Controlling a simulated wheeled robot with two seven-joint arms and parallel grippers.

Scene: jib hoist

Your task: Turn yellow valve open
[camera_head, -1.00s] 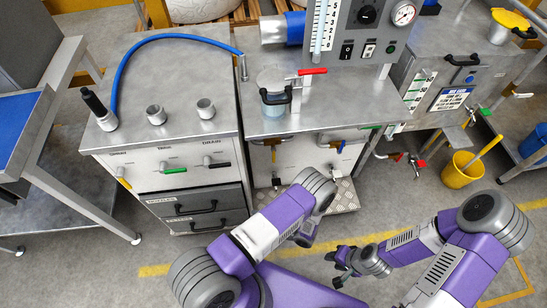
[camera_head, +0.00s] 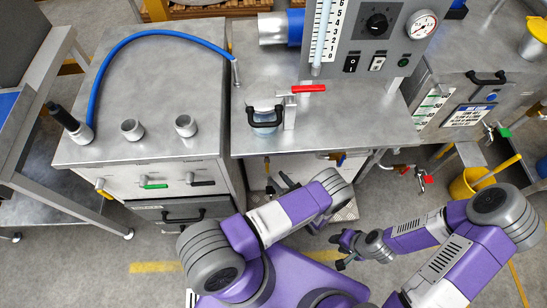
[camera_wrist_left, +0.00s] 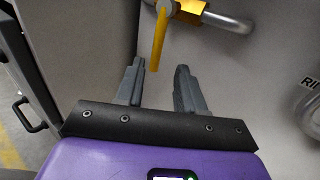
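A yellow valve handle (camera_wrist_left: 158,40) hangs down from an orange-yellow fitting on a bent metal pipe in the left wrist view. In the head view the bench edge and my arm hide most of that area. My left gripper (camera_wrist_left: 156,85) is open, with nothing between its fingers. Its fingertips lie just below the handle in the picture, and the handle's lower end shows between them; I cannot tell whether they touch. In the head view my left gripper (camera_head: 279,183) is under the front edge of the bench. My right gripper (camera_head: 338,251) is open and empty above the floor.
The steel bench (camera_head: 335,130) overhangs the valve area. A cabinet (camera_head: 140,175) with small levers, one yellow (camera_head: 103,188), stands at the left. A red-handled tap (camera_head: 424,181) and a yellow bucket (camera_head: 463,186) are at the right.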

